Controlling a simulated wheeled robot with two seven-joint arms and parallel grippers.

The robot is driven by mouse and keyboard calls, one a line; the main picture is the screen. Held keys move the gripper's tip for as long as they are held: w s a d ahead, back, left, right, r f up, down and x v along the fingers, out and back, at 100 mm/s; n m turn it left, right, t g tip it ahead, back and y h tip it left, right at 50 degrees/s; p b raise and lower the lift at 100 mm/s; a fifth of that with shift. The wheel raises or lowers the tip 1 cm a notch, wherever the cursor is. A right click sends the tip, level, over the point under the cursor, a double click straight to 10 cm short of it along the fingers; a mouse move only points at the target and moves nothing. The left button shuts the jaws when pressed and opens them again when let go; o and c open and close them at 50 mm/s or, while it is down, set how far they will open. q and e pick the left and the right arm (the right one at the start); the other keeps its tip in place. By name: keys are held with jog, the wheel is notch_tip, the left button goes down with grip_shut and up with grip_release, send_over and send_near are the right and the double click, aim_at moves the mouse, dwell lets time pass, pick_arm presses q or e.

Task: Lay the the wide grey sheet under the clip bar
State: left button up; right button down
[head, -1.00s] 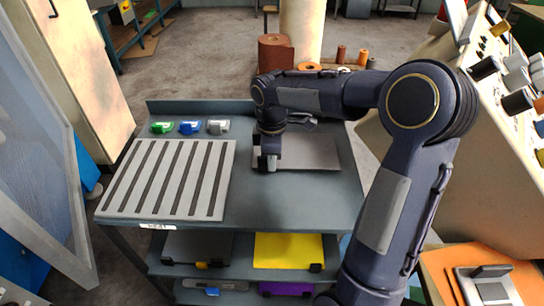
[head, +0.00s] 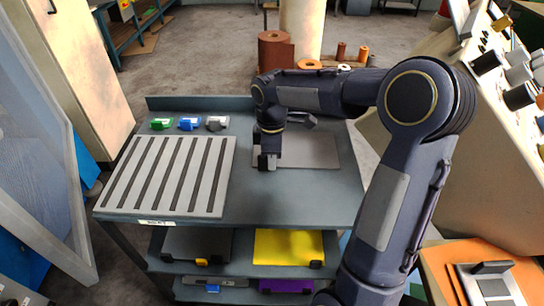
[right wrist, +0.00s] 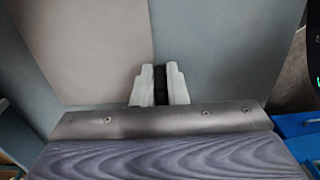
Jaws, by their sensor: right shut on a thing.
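The wide grey sheet (head: 312,152) lies flat on the cart's top, right of the slatted plate. My right gripper (head: 268,163) is at the sheet's left part. In the right wrist view, its two pale fingers (right wrist: 160,86) are shut on a narrow dark piece at the edge of the sheet (right wrist: 85,45). It looks like a tab of the sheet, but the fingers hide most of it. A dark bar (head: 492,267) lies on a grey plate at the lower right; I cannot tell whether it is the clip bar. My left gripper is out of view.
The slatted plate (head: 172,177) covers the cart top's left half, with green, blue and grey small blocks (head: 189,124) behind it. A yellow sheet (head: 285,247) and a grey sheet (head: 197,243) lie on the shelf below. A sloping control panel (head: 500,140) rises at right.

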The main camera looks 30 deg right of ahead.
jog(key=c, duration=1.4)
grip_release()
jog(key=shift+o, duration=0.2)
